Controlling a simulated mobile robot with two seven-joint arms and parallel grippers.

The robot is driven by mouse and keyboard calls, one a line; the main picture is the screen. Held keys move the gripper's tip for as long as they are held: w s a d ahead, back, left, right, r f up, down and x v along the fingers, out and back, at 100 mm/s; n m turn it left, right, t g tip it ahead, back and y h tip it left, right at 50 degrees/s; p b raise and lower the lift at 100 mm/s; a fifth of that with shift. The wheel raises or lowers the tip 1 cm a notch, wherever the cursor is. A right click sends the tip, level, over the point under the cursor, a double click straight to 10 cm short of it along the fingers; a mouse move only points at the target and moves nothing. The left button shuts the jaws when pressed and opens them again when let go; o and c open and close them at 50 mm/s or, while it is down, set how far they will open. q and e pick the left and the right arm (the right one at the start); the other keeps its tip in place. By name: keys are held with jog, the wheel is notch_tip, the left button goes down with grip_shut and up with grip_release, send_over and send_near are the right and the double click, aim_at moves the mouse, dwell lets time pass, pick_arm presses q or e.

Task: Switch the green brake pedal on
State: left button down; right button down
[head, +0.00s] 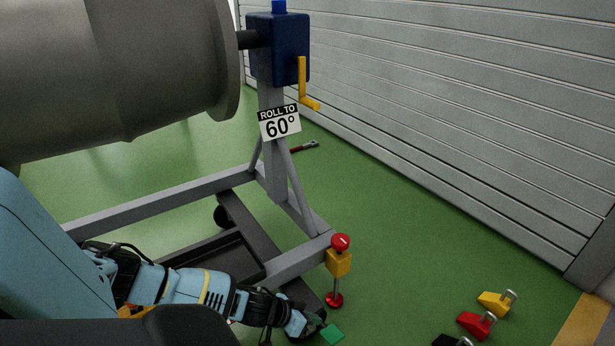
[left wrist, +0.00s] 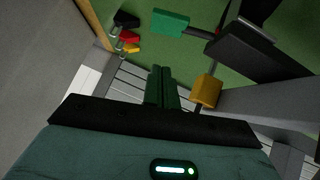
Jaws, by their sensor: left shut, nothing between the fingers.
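The green brake pedal (head: 332,334) shows at the bottom of the head view, low by the foot of the grey stand. In the left wrist view the green pedal (left wrist: 170,22) is a flat green block at the top, joined to a dark bar. My left gripper (head: 312,322) is just left of the pedal in the head view. In the left wrist view the left gripper's fingers (left wrist: 161,72) are together and empty, with a visible gap in the picture between their tips and the pedal. My right gripper is in neither view.
A yellow box with a red button (head: 338,262) is on the stand's corner, above the pedal. The grey frame (head: 160,206) carries a large engine (head: 120,75). Green floor between is clear.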

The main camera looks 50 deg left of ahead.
aim_at(328, 342)
pick_arm(q)
jog(key=b+x, duration=0.2)
jog(key=x, duration=0.3)
jog(key=shift+f, duration=0.15)
jog(key=shift+w+d+f+b, duration=0.1)
jog(key=shift+d+f+b, duration=0.15)
jog(key=shift+f+b, duration=0.55)
jog(key=shift+d+f+b, duration=0.25)
jog(key=shift+f+b, duration=0.15)
jog(key=shift+f, duration=0.7)
jog(key=shift+d+f+y+p, duration=0.35)
jog(key=shift+y, duration=0.15)
jog(key=shift+d+f+m+y, duration=0.3)
jog(key=shift+f+m+y, duration=0.1)
jog(key=shift+f+y, duration=0.15)
jog(key=shift+s+d+f+m+y, duration=0.1)
jog(key=shift+f+m+y, duration=0.05)
jog(key=shift+f+y, duration=0.2)
jog(key=shift+s+d+f+m+y, duration=0.1)
jog(key=shift+s+f+m+y, duration=0.1)
jog(key=shift+f, duration=0.2)
jog(key=shift+w+f+m+y, duration=0.1)
jog(key=shift+f+m+y, duration=0.25)
jog(key=shift+f+y, duration=0.25)
jog(key=shift+f+b, duration=0.3)
jog(key=shift+b, duration=0.05)
